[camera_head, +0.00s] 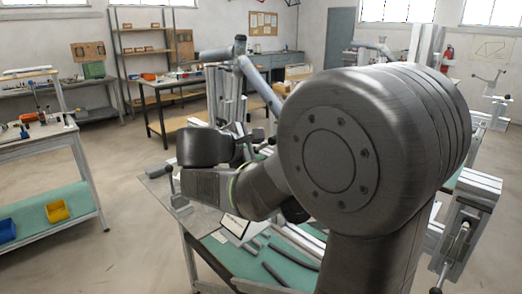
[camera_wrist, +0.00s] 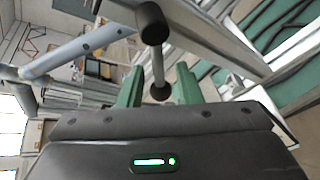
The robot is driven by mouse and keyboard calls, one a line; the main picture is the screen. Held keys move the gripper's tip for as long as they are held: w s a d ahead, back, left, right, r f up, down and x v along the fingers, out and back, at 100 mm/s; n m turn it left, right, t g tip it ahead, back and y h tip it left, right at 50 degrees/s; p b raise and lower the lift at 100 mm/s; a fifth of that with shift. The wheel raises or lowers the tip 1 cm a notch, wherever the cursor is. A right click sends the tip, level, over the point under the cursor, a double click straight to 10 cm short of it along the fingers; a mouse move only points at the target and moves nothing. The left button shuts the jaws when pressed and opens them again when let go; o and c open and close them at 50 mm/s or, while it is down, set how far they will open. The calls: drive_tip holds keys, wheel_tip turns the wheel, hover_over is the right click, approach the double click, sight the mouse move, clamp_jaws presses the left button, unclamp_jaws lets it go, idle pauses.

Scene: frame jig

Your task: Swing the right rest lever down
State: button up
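In the wrist view my gripper (camera_wrist: 158,77) shows two green fingers standing apart. A lever with a pale metal rod (camera_wrist: 158,62) appears between them, with a gap visible on each side. A large dark knob shows at one end of the rod, beyond the fingertips, and a smaller dark ball at the other end, near the finger roots. In the head view, my arm hides much of the bench, and I cannot make out my fingers. A lever with a dark knob (camera_head: 437,291) hangs at the lower right. A small upright dark-knobbed lever (camera_head: 169,178) stands at the left bench end.
The jig bench (camera_head: 203,250) has a green lower shelf with dark bars. A side table (camera_head: 35,148) with yellow (camera_head: 57,211) and blue bins stands at left. Another robot arm (camera_head: 258,82) shows behind. Floor between the tables is clear.

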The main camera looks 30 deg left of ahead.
drive_tip(key=d+v, duration=0.1)
drive_tip(key=v, duration=1)
drive_tip(key=shift+s+a, duration=0.25)
drive_tip(key=shift+a, duration=0.25)
